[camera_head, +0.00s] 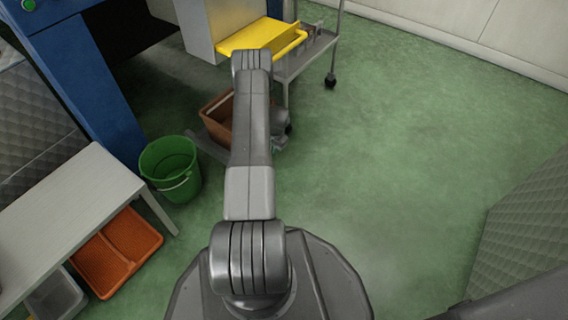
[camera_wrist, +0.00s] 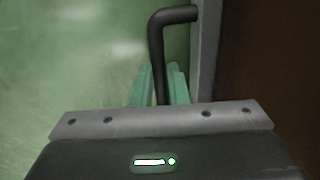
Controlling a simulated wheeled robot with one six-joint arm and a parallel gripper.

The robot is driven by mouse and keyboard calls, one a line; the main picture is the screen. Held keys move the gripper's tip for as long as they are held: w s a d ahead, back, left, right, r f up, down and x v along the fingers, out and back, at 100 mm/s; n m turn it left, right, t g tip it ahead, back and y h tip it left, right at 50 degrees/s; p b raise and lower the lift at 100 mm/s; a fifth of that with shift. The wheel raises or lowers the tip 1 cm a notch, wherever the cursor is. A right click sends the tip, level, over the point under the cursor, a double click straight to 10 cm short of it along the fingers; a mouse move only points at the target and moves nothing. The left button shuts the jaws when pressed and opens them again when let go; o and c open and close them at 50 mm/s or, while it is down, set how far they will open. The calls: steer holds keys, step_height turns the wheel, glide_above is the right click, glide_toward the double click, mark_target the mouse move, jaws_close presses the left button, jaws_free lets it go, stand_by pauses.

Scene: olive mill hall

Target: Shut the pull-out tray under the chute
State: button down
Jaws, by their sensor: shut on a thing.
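The brown pull-out tray (camera_head: 217,108) stands out low above the floor, below the yellow chute (camera_head: 250,38), in the head view. My arm covers its right part. In the wrist view a dark bent handle (camera_wrist: 156,45) stands beside a grey edge panel (camera_wrist: 207,45), with a brown surface (camera_wrist: 270,60) to its right. My gripper (camera_wrist: 158,82) has its green fingers closed around the straight part of this handle. In the head view my gripper is mostly hidden behind my arm, at the tray's right side.
A green bucket (camera_head: 170,168) stands left of my arm, near a blue machine frame (camera_head: 85,75). A grey wheeled cart (camera_head: 305,52) stands behind. The green floor at right is clear.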

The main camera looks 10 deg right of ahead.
steer(key=w+a, duration=0.4)
steer(key=w, duration=0.1)
steer(key=shift+a, duration=0.15)
steer(key=shift+w+r, duration=0.1)
steer(key=shift+w, duration=0.15)
steer(key=c, duration=1.4)
jaws_free()
steer(key=shift+a, duration=0.15)
